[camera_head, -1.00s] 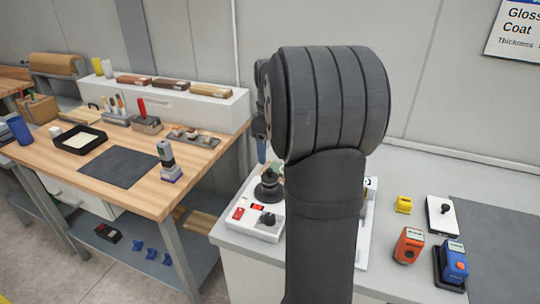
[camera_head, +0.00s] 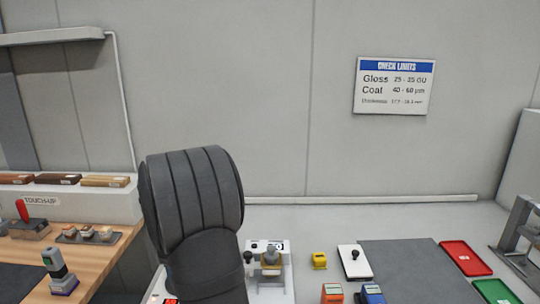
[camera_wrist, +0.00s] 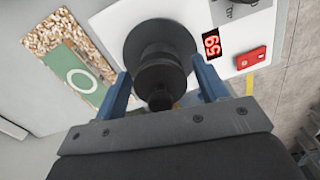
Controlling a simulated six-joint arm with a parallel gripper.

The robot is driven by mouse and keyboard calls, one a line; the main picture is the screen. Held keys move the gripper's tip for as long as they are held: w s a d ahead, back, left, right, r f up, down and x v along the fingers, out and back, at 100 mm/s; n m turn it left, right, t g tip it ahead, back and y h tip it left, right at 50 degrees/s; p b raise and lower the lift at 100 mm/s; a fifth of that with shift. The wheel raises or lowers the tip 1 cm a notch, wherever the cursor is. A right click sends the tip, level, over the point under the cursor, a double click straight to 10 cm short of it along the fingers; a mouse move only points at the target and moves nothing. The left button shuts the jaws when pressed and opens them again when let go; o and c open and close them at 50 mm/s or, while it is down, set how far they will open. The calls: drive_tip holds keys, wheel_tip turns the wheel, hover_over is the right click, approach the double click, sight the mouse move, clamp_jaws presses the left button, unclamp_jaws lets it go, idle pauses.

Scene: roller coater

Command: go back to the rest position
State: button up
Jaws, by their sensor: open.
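My gripper (camera_wrist: 162,85) shows in the wrist view with its two blue fingers spread apart. A black stepped knob (camera_wrist: 158,58) lies between the fingers in the picture. I see a gap beside it on the left; whether the right finger touches it I cannot tell. The knob is on a white control box (camera_wrist: 258,30) with a red lit display (camera_wrist: 212,44) and a red switch (camera_wrist: 251,58). In the head view my dark arm stands at lower left and hides my gripper and most of this box.
A green panel with a white ring (camera_wrist: 82,82) lies beside the box. In the head view, a white device (camera_head: 283,248), a yellow block (camera_head: 319,260), an orange meter (camera_head: 332,293), a blue meter (camera_head: 370,293), a red tray (camera_head: 465,258) and a green tray (camera_head: 495,291) are to the right.

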drive_tip(key=shift+f, duration=0.4)
drive_tip(key=shift+r, duration=1.7)
drive_tip(key=shift+f, duration=0.15)
